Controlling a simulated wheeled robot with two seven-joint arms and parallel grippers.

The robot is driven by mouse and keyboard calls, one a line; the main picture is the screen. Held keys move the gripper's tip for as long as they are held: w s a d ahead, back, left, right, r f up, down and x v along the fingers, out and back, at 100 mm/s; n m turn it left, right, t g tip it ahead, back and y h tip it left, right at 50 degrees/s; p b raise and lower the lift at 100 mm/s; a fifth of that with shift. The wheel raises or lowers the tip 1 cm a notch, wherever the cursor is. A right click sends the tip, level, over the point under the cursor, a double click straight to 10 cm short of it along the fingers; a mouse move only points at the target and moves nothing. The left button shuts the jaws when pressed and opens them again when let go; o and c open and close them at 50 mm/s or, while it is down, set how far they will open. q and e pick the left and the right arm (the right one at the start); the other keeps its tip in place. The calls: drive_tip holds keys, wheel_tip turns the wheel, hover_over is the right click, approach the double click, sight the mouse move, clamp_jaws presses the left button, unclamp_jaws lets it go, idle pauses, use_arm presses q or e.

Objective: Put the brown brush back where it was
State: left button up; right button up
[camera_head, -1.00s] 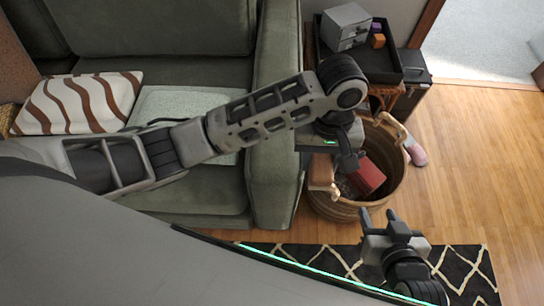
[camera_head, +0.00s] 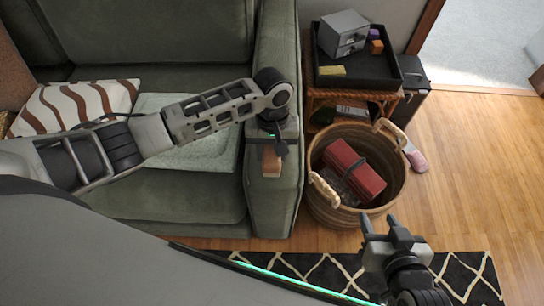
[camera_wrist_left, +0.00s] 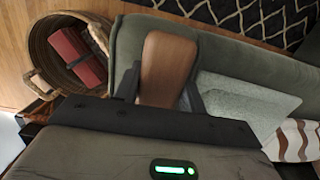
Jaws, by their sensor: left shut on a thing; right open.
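My left gripper (camera_head: 273,147) is shut on the brown brush (camera_head: 271,163) and holds it over the green sofa's armrest (camera_head: 262,208). In the left wrist view the brush (camera_wrist_left: 168,68) shows a smooth brown wooden face between the two dark fingers. Whether it touches the armrest I cannot tell. My right gripper (camera_head: 390,230) is open and empty, low in front of the wicker basket (camera_head: 330,212).
The basket holds a red case (camera_head: 355,170) with a dark strap. Behind it a black tray (camera_head: 392,75) carries a small grey drawer unit (camera_head: 344,33) and small blocks. Cushions (camera_head: 75,105) lie on the sofa seat. A pink and grey item (camera_head: 416,158) lies on the floor beside the basket.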

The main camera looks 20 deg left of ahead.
use_arm(q)
drive_tip(key=shift+f, duration=1.45)
drive_tip(key=shift+f, duration=0.15)
drive_tip(key=o, duration=1)
drive_tip(key=r, duration=0.4)
drive_tip(key=w+r+p, duration=0.1)
drive_tip(key=r, duration=0.7)
drive_tip(key=shift+w+a+r, duration=0.15)
drive_tip(key=shift+w+a, duration=0.05)
